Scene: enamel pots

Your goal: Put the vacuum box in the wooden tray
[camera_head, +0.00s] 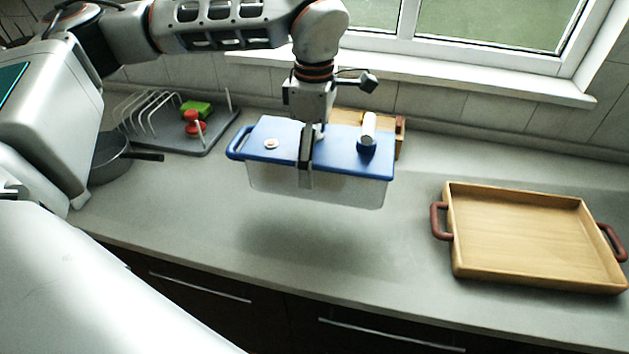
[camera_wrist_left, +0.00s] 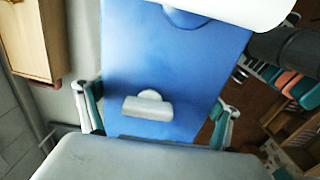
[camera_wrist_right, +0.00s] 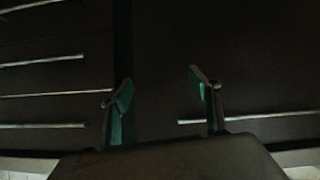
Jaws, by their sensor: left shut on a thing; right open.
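The vacuum box has a blue lid (camera_head: 335,150) and a clear body (camera_head: 340,187). It hangs level above the counter, left of the wooden tray, with a shadow on the counter below it. My left gripper (camera_head: 309,165) is shut across the box from above. In the left wrist view the blue lid (camera_wrist_left: 170,70) lies between my left fingers (camera_wrist_left: 155,112). The wooden tray (camera_head: 530,280) has dark red handles and is empty on the right of the counter. My right gripper (camera_wrist_right: 163,100) is open and empty in front of dark drawer fronts.
A grey drying rack (camera_head: 200,140) with a green sponge (camera_head: 197,108) and a red-handled item (camera_head: 193,124) stands at the back left. A dark pan (camera_head: 110,160) is beside it. A wooden box (camera_head: 399,135) is behind the vacuum box. Counter between box and tray is clear.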

